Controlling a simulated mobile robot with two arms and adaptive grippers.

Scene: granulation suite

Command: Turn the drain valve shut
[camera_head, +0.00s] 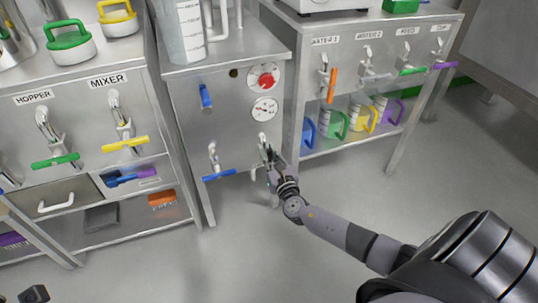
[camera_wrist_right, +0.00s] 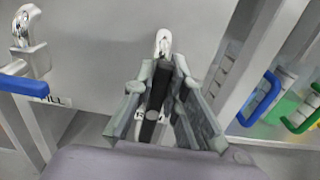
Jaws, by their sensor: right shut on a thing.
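The drain valve (camera_head: 263,140) is on the lower right of the middle steel cabinet's front. In the right wrist view its metal body (camera_wrist_right: 163,42) stands above a dark lever (camera_wrist_right: 153,105), which points down. My right gripper (camera_head: 266,158) is at this valve. In the wrist view its fingers (camera_wrist_right: 162,100) lie on both sides of the lever and are shut on it. They partly cover the label behind. Two dark tips of my left gripper (camera_head: 20,296) show apart at the lower left edge, away from the valve; the rest is cut off.
The fill valve, with a blue handle (camera_head: 219,175) lying sideways, is just left. Benches with more valves flank the cabinet. Coloured jugs (camera_head: 335,123) stand on the right shelf. The floor in front is clear.

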